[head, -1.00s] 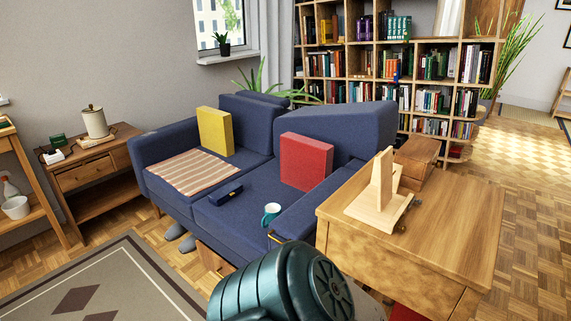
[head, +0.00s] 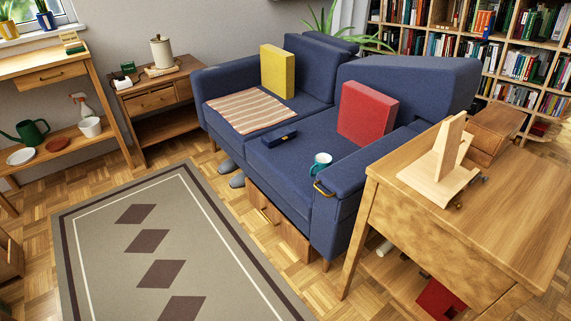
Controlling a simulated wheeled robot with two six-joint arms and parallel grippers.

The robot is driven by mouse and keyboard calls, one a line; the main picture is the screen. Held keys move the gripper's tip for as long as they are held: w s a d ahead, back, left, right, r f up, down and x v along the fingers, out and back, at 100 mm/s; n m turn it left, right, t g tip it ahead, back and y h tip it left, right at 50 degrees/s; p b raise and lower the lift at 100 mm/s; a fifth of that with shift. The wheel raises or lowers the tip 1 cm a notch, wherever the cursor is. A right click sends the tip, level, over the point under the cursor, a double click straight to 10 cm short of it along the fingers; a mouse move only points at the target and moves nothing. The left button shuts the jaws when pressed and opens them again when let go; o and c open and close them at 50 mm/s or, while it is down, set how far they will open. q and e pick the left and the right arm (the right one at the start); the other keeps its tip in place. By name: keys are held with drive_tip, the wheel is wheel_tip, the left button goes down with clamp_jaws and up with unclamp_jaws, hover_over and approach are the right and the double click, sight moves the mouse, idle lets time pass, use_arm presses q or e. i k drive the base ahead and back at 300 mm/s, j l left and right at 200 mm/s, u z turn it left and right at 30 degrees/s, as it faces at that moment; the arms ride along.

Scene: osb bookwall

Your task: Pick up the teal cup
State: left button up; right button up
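The teal cup (head: 320,164) stands on the front part of the blue sofa's (head: 287,152) seat, near the right armrest. Its inside looks white. It seems upright, and nothing covers it. A dark blue case (head: 279,138) lies on the seat to its left. Neither of my grippers shows in the head view.
A wooden table (head: 503,213) with a light wooden stand (head: 443,167) is right of the sofa. A red cushion (head: 366,112), a yellow cushion (head: 277,71) and a striped cloth (head: 239,110) are on the sofa. A patterned rug (head: 205,222) lies on open floor in front.

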sight(322, 159)
drive_tip(key=z, duration=0.45)
drive_tip(key=i+j+z, duration=0.25)
drive_tip(key=z, duration=0.2)
drive_tip(key=i+j+z, duration=0.6)
drive_tip(key=j+z, duration=0.3)
drive_tip(key=l, duration=0.15)
